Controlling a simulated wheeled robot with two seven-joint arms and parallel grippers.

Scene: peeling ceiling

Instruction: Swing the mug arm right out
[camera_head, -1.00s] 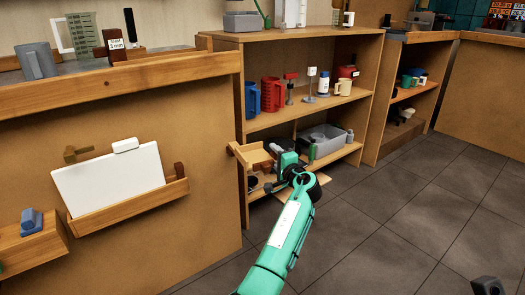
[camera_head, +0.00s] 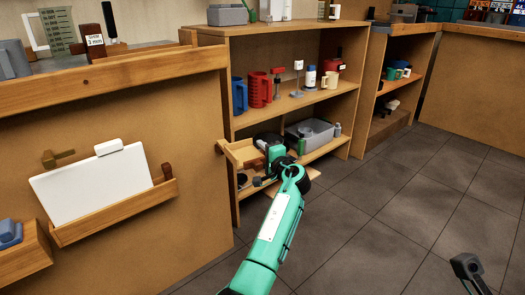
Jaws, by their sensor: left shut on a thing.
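A wooden piece, which I take for the mug arm (camera_head: 240,153), sticks out from the left side of the shelf unit at its lower level. My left gripper (camera_head: 268,147) is at the right end of this piece, in front of the lower shelf. It is shut on the wooden piece, though my wrist and the gripper body hide most of the fingertips and the contact. My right gripper (camera_head: 467,264) is at the lower right, over the floor and far from the shelf. Its fingers are too small and dark to read.
The wooden shelf unit (camera_head: 300,112) holds a blue mug (camera_head: 239,96), a red mug (camera_head: 259,90) and bottles above. A grey bin (camera_head: 312,133) stands on the lower shelf. A white board (camera_head: 103,182) rests in a wall rack at left. The tiled floor at right is clear.

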